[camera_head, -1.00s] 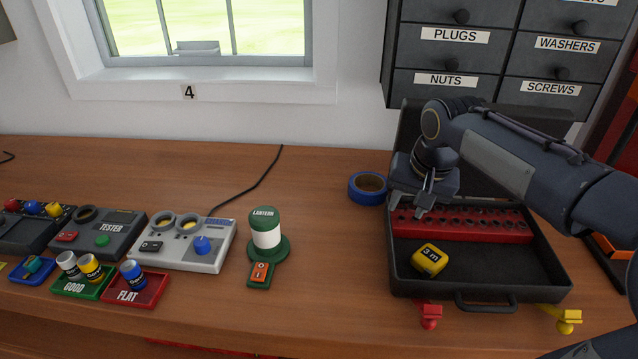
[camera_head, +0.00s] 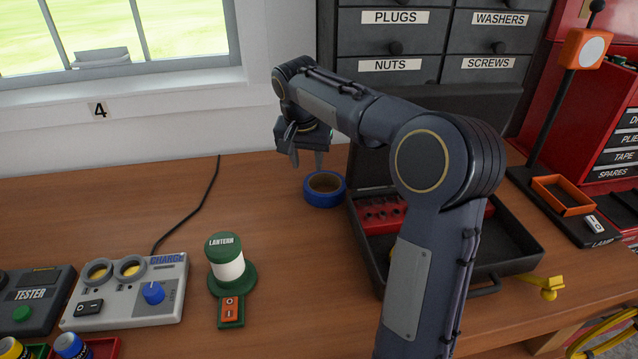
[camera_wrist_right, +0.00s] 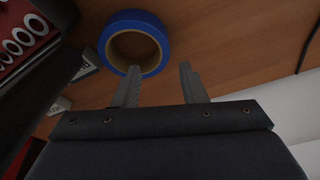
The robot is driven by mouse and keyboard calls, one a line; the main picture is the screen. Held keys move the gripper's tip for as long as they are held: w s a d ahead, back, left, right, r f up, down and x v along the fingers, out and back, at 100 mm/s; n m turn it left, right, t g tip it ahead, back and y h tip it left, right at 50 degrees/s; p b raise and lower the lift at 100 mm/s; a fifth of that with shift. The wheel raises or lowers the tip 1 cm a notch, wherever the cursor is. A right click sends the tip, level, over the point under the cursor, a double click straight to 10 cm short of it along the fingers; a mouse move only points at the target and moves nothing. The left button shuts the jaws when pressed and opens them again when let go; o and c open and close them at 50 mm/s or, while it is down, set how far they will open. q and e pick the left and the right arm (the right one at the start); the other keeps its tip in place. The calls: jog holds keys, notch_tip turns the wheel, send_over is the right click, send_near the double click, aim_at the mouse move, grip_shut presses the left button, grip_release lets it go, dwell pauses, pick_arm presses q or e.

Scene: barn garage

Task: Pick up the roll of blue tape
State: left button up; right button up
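The roll of blue tape (camera_head: 324,196) lies flat on the wooden bench, just left of the open toolbox. My right gripper (camera_head: 307,160) hangs above the roll, apart from it, with its fingers spread and nothing between them. In the right wrist view the roll (camera_wrist_right: 134,50) shows beyond the two open fingertips (camera_wrist_right: 159,75), slightly left of the middle. My left gripper is not in view.
The open black toolbox (camera_head: 520,256) with a red socket tray (camera_head: 383,214) is beside the roll, partly hidden by my right arm. A green lantern (camera_head: 228,264) and a charger (camera_head: 130,290) stand left. Dark drawers (camera_head: 395,48) rise behind. Bench between lantern and roll is clear.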

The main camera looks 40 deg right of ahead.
aim_at(308, 180)
jog(key=shift+w+d+f, duration=0.25)
jog(key=shift+f, duration=0.3)
jog(key=shift+w+d+f, duration=0.2)
jog(key=shift+d+f, duration=0.05)
jog(key=shift+f, duration=0.3)
jog(key=x, duration=0.6)
jog(key=shift+a, duration=0.25)
jog(key=shift+s, duration=0.1)
jog(key=shift+c, duration=0.5)
grip_shut()
jog(key=shift+r, duration=0.1)
